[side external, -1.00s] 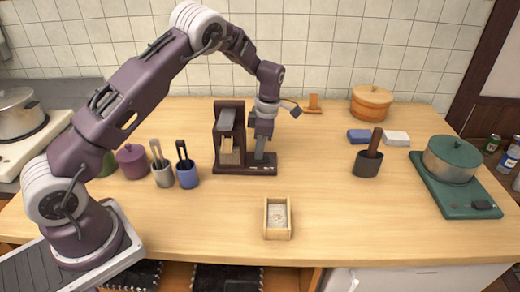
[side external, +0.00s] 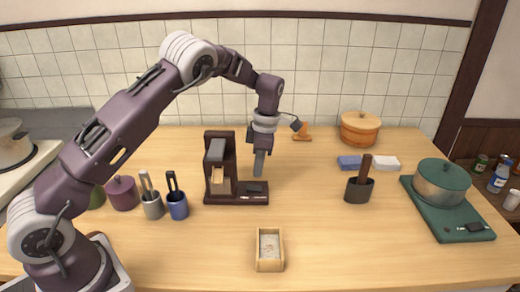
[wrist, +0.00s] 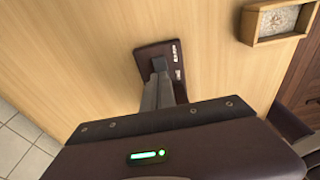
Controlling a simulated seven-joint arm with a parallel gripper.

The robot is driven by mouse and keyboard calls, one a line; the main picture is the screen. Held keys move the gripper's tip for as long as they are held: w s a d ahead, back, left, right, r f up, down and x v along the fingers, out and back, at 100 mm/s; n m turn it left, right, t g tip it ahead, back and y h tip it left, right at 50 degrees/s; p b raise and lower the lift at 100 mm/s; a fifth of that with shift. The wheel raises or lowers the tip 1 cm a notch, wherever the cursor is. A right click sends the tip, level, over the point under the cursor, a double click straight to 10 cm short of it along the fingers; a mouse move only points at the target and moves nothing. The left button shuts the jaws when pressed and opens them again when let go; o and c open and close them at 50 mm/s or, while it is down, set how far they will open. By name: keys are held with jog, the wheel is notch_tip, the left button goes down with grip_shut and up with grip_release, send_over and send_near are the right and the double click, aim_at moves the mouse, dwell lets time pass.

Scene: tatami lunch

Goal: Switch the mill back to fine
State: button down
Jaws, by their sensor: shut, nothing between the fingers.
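The mill (side external: 216,165) is a dark brown upright stand with a grey top block, a pale wooden piece in its opening and a flat base reaching right. On that base is a low dark switch piece (side external: 254,188); its setting is too small to read. My gripper (side external: 258,174) is shut and empty, pointing down just above the base's right part. In the wrist view, the shut fingers (wrist: 160,70) cover part of the base (wrist: 147,53), which has small white marks along one edge. The switch cannot be made out there.
A wooden box with pale contents (side external: 258,265) stands in front. Grey and blue utensil cups (side external: 178,207) stand left of the mill. A dark holder (side external: 357,190), a blue block (side external: 349,163) and a pot on a green stove (side external: 471,225) are right. Table between is clear.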

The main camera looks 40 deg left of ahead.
aim_at(250, 188)
notch_tip(250, 188, up, 9)
jog(key=shift+w+d, duration=0.35)
jog(key=shift+w, duration=0.1)
jog(key=shift+r, duration=0.1)
jog(key=s+f, duration=0.1)
jog(key=f, duration=0.3)
jog(key=a+f, duration=0.1)
jog(key=f, duration=0.4)
jog(key=s+a+f, duration=0.1)
jog(key=f, duration=0.3)
jog(key=shift+s+f, duration=0.3)
